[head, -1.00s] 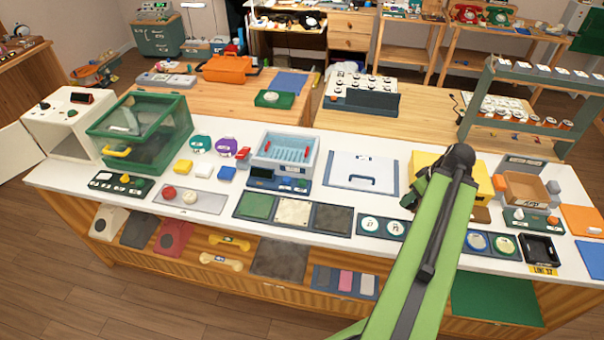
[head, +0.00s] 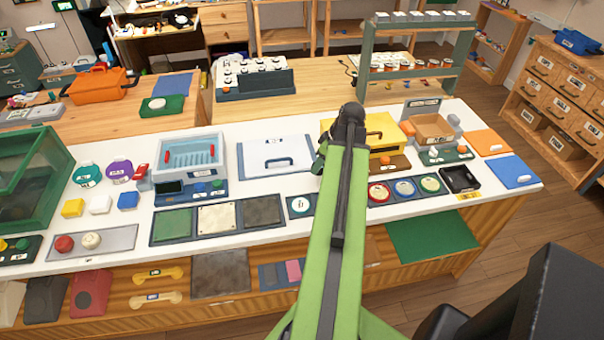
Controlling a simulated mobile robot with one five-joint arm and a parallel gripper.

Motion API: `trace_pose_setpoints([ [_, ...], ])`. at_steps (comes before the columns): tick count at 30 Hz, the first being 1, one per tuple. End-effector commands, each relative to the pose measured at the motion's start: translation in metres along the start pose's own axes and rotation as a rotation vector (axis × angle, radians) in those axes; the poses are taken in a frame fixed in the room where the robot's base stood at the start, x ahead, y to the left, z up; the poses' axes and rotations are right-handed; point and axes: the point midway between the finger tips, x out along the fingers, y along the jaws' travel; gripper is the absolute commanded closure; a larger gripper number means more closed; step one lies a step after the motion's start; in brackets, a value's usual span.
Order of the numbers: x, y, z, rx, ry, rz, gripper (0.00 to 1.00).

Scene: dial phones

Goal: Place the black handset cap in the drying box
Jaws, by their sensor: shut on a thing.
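My green arm reaches over the white counter in the head view. Only a dark edge of my gripper (head: 319,161) shows left of the arm's black end joint, in front of the yellow box. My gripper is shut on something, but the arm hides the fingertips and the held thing. I cannot make out a black handset cap anywhere. An open brown box (head: 433,126) on a green base stands on the counter to the right of my gripper. It looks like the drying box, and its label read "dry" a second ago.
The yellow box (head: 386,132) stands between my gripper and the brown box. A black tray (head: 460,179) lies in front of the brown box. A grey-green rack (head: 368,60) rises behind. Orange (head: 483,143) and blue (head: 512,171) panels lie at the counter's right end.

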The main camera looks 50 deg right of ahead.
Motion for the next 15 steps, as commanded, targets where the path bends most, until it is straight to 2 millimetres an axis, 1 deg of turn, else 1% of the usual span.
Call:
trace_pose_setpoints([
  [1,0.006,0.004,0.001,0.002,0.0,0.001,0.99],
  [5,0.006,0.003,-0.001,-0.001,0.0,0.0,0.99],
  [8,0.018,0.002,0.002,-0.004,0.0,-0.001,0.99],
  [12,0.043,0.004,0.012,-0.003,0.0,-0.001,0.99],
  [15,0.046,0.003,0.012,-0.005,0.0,-0.002,0.99],
])
